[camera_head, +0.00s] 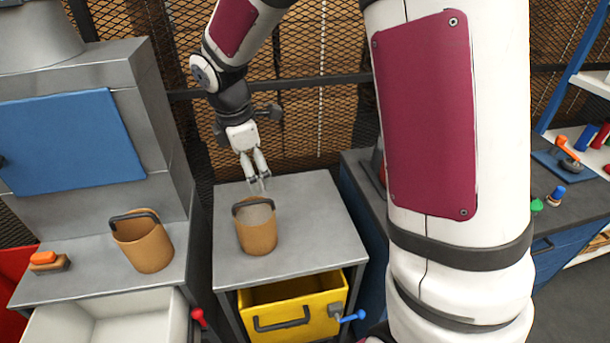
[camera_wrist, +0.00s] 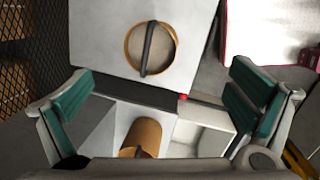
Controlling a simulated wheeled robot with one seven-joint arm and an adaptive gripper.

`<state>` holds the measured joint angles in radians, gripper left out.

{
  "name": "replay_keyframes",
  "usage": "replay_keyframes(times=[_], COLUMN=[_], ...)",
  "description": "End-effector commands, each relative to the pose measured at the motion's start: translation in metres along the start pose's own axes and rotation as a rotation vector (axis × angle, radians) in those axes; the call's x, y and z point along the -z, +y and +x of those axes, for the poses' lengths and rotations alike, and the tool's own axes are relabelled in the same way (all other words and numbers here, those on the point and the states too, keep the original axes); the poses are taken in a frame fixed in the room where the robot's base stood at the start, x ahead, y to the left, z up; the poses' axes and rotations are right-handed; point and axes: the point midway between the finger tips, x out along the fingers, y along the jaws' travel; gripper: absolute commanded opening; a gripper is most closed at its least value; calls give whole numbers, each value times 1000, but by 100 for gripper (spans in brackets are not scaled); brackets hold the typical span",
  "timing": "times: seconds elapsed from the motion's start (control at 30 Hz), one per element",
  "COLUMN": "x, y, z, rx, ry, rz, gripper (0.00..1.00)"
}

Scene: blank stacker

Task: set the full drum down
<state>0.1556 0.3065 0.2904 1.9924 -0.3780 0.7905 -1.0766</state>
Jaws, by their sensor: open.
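The full drum (camera_head: 257,237), a tan bucket with a dark handle and pale grey contents, stands upright on the grey table (camera_head: 320,235) in the middle of the head view. In the wrist view the drum (camera_wrist: 165,47) shows from above at the top, its dark handle crossing its mouth. My gripper (camera_head: 262,188) is just above and behind the drum's rim, pointing down. Its green-padded jaws (camera_wrist: 160,105) are wide apart in the wrist view with nothing between them. The drum is apart from the pads there.
A second tan drum (camera_head: 147,246) stands on the grey machine's ledge at left, beside an orange-topped brush (camera_head: 48,262) and above a white bin (camera_head: 110,328). A yellow drawer (camera_head: 295,308) is under the table. A dark bench (camera_head: 575,190) with small items is at right.

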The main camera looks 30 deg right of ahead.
Motion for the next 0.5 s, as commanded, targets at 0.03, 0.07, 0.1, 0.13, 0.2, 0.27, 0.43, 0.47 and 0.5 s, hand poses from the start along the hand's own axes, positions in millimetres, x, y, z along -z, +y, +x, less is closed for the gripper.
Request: replay_keyframes(times=[0.03,0.07,0.1,0.13,0.2,0.27,0.43,0.47,0.5], x=[-6,-9,-14,-17,-23,-28,-41,-43,-45], y=[-8,-14,-21,-27,-42,-55,-96,-104,-114], z=[-20,-30,-42,-51,-71,-86,-124,-130,-136], rx=[-24,-34,-49,-58,-83,-102,-149,-156,-163], ry=[-4,-4,-3,0,9,22,82,96,116], rz=[71,119,184,232,346,442,718,765,831], gripper=[100,100,100,100,100,100,100,100,100])
